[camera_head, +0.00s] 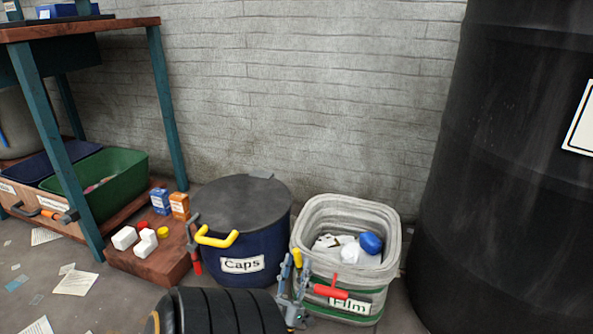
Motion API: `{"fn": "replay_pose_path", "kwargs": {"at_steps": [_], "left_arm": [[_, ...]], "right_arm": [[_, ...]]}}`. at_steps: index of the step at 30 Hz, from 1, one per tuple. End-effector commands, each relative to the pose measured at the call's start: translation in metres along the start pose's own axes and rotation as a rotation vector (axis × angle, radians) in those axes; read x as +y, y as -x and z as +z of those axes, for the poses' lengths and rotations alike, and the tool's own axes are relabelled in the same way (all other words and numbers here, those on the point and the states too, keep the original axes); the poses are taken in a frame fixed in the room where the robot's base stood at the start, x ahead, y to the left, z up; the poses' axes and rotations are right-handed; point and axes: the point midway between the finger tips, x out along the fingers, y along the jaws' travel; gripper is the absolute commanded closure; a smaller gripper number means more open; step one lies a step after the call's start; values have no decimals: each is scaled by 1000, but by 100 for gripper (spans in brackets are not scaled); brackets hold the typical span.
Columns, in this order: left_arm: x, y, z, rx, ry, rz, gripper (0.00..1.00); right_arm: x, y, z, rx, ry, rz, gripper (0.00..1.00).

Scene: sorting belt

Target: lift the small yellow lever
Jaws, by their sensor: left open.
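A yellow bent lever (216,238) sticks out at the front rim of the dark blue drum (279,230) labelled "Caps". A smaller upright yellow piece (297,258) shows by the left edge of the pale bin labelled "Film"; I cannot tell what it is fixed to. My left gripper (291,290) appears low in front of the gap between drum and bin, grey-blue, open, right of and below the bent lever and apart from it. It overlaps the small yellow piece in the picture; contact cannot be told. My right gripper is not in view.
The pale bin (394,240) holds white pieces and a blue item. Grey tools with red handles (330,291) (197,266) show near bin and drum. A wooden block (150,262) with small boxes stands left, beside a workbench (168,110). A black barrel (490,150) blocks the right.

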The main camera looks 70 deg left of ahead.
Motion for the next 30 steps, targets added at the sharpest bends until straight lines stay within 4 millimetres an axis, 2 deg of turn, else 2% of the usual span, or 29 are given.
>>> {"fn": "replay_pose_path", "kwargs": {"at_steps": [9,14,30], "left_arm": [[11,-34,-38,2,1,-1,59],[15,-46,-52,1,0,-2,59],[17,-52,-58,-1,-1,0,59]], "right_arm": [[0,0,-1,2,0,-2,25],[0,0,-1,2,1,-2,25],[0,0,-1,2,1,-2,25]]}}
